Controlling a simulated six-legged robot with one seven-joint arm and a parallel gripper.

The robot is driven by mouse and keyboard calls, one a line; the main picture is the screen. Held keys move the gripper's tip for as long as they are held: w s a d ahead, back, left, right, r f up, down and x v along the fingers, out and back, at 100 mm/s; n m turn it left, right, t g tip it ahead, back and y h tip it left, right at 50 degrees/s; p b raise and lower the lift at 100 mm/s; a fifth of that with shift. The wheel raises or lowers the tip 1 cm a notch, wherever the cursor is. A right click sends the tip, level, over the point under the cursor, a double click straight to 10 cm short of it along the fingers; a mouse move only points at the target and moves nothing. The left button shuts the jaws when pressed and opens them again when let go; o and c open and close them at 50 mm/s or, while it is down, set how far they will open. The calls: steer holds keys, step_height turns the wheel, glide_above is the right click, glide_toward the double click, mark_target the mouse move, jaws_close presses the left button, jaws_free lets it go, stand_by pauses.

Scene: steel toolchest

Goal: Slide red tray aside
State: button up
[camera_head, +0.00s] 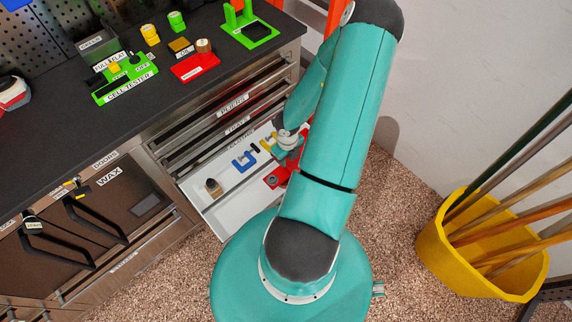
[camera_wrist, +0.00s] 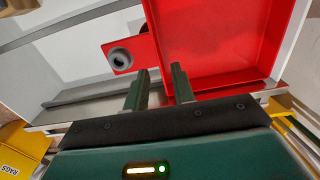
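The red tray (camera_wrist: 235,45) is an open, shallow red box in the open white drawer. In the wrist view it fills the upper right. In the head view my arm hides most of it. A flat red piece with a round grey knob (camera_wrist: 124,54) juts out left of the tray; it also shows in the head view (camera_head: 272,180). My gripper (camera_wrist: 160,69) is over the drawer's edge with its fingers apart. The tray's near-left wall lies around the gap between the fingertips; I cannot tell whether they touch it.
The open drawer (camera_head: 222,216) also holds a blue clamp-like item (camera_head: 245,161), a yellow item (camera_head: 268,143) and a small brown-and-black item (camera_head: 213,187). Its left part has bare floor. The dark worktop (camera_head: 100,115) stands above. A yellow bin (camera_head: 470,265) holding poles is at right.

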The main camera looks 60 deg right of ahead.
steer(key=shift+f, duration=2.3)
jaws_close()
steer(key=shift+w, duration=0.1)
